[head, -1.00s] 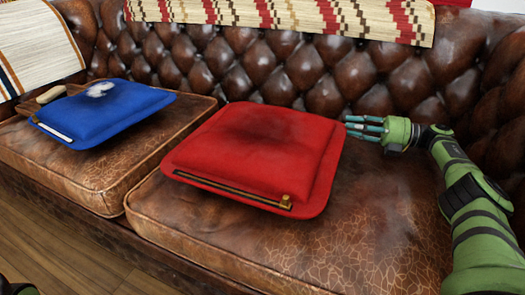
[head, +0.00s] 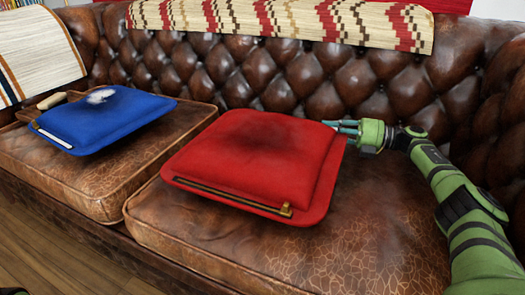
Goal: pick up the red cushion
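The red cushion (head: 262,150) lies on the right seat of a brown leather sofa, its gold zip along the front edge. My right gripper (head: 336,127) is at the cushion's back right corner, with its teal fingertips overlapping that edge in the picture. I cannot tell whether the fingers are closed on the cushion, as they are small and partly merge with its edge. The cushion still looks flat on the seat. My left gripper is not in view.
A blue cushion (head: 105,122) with a white patch lies on the left seat, beside a wooden board with a light handle (head: 52,100). The tufted backrest (head: 300,80) rises close behind the red cushion. A patterned woven throw (head: 280,18) hangs over it. The right seat's front is clear.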

